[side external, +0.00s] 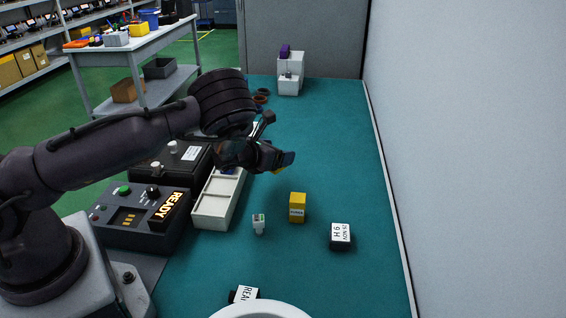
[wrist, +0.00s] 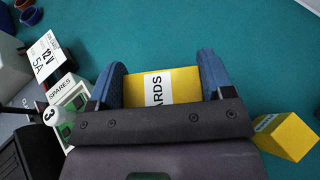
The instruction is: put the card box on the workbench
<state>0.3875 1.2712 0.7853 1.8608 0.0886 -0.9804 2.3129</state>
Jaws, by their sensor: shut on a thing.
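The card box (wrist: 182,86) is yellow with a white label that reads "ARDS", partly hidden by my gripper's body. My gripper (wrist: 161,68) is shut on it, with a blue finger pad on each side. In the side view my gripper (side external: 284,160) is over the teal bench top (side external: 335,150), beside the white tray. Only a sliver of yellow box (side external: 277,171) shows under the fingers there. It looks held above the surface; the exact gap cannot be told. A white-topped table (side external: 130,43) with a lower shelf stands at the back left.
Another yellow box (side external: 298,207), a white labelled block (side external: 341,234) and a small white item (side external: 259,223) stand on the teal top. The white divided tray (side external: 212,212) and the READY control box (side external: 135,220) are left. A grey wall lines the right.

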